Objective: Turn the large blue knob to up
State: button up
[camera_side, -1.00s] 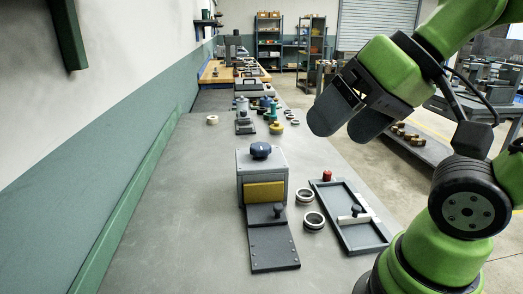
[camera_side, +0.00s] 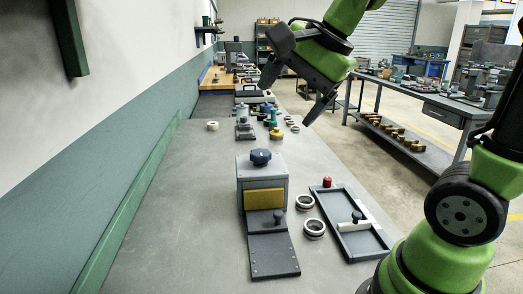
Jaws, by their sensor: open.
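The large blue knob (camera_side: 261,157) sits on top of a grey box (camera_side: 264,177) with a yellow front panel (camera_side: 265,199), in the middle of the bench. A small light mark shows on the knob; its exact pointing direction is too small to tell. My gripper (camera_side: 285,106) is open and empty, with its two dark fingers spread. It is in the air above the bench, higher in the picture than the knob and a little to its right, apart from it.
A dark sloping plate with a small knob (camera_side: 278,216) lies before the box. Two rings (camera_side: 314,228) (camera_side: 305,202) lie to its right. A dark tray (camera_side: 345,235) with a red knob (camera_side: 327,182) stands further right. Other fixtures (camera_side: 244,130) stand behind. The bench's left side is clear.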

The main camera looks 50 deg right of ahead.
jog(key=w+d+f+m+g, duration=0.1)
jog(key=w+d+f+m, duration=0.3)
jog(key=w+d+m, duration=0.6)
jog(key=m, duration=0.9)
send_near(261, 152)
jog(key=shift+g+h, duration=0.3)
jog(key=shift+h, duration=0.1)
jog(key=x, duration=0.9)
jog(key=shift+w+a, duration=0.35)
jog(key=c, duration=0.9)
